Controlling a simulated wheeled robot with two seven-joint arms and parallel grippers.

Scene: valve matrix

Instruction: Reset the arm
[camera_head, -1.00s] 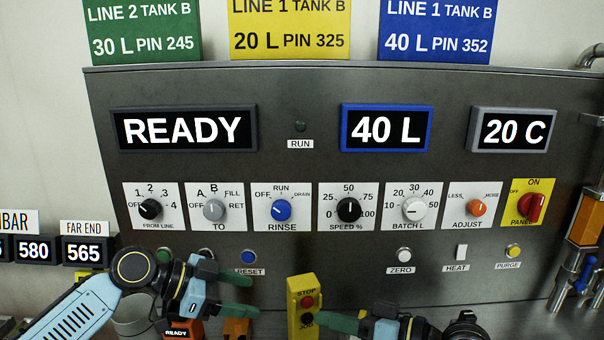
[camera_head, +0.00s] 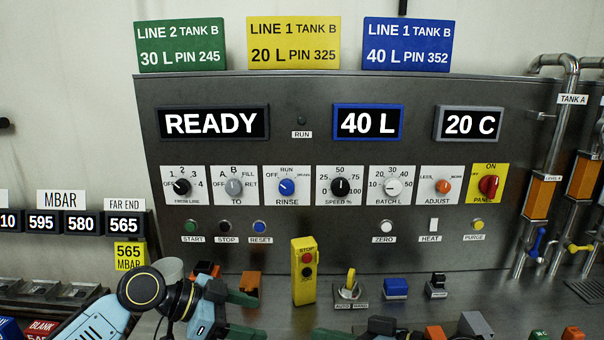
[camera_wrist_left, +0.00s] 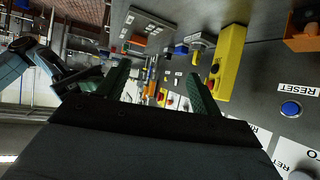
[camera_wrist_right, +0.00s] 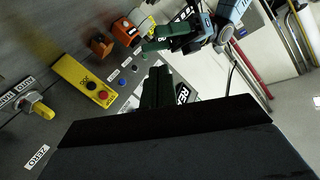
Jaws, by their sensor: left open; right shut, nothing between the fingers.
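My left gripper (camera_head: 243,316) is low in the head view, left of the yellow stop box. Its two green fingers (camera_wrist_left: 160,92) are apart and empty in the left wrist view. My right gripper (camera_head: 335,334) shows only at the bottom edge of the head view. Its green fingers (camera_wrist_right: 157,87) are together with nothing between them in the right wrist view. Both grippers are apart from the panel (camera_head: 320,255). The blue RESET button (camera_head: 259,227) is on the panel, and it also shows in the left wrist view (camera_wrist_left: 291,109). The display (camera_head: 211,123) reads READY.
The yellow stop box (camera_head: 304,271) stands on the bench between the grippers. A yellow-handled selector (camera_head: 349,284) and a blue block (camera_head: 396,288) are to its right. Pipes and orange gauges (camera_head: 541,196) stand at far right. Pressure displays (camera_head: 80,223) are at left.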

